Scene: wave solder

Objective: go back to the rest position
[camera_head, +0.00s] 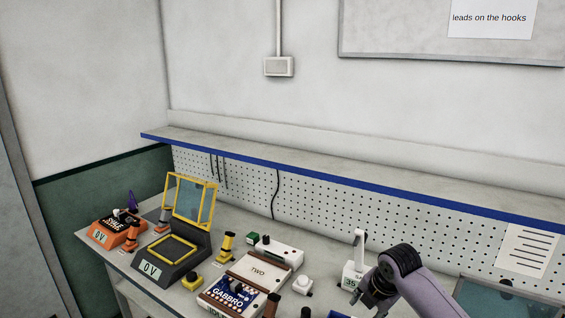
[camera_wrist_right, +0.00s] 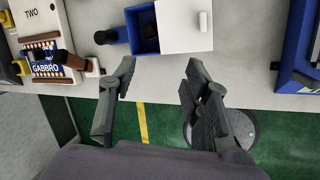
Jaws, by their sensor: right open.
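My right arm comes in at the lower right of the head view, with its gripper (camera_head: 368,294) near the front of the bench, partly cut off by the frame edge. In the right wrist view the same gripper (camera_wrist_right: 160,72) has its two fingers spread wide apart with nothing between them. The fingers reach over the bench's front edge, with the green floor below. My left gripper is in neither view.
The bench holds an orange unit (camera_head: 106,236), a black unit with a raised yellow frame (camera_head: 172,272), a GABBRO box (camera_head: 225,295) and a white device (camera_head: 355,272). A blue bin (camera_wrist_right: 144,46) lies just beyond the fingers. A blue-edged shelf (camera_head: 330,178) runs above.

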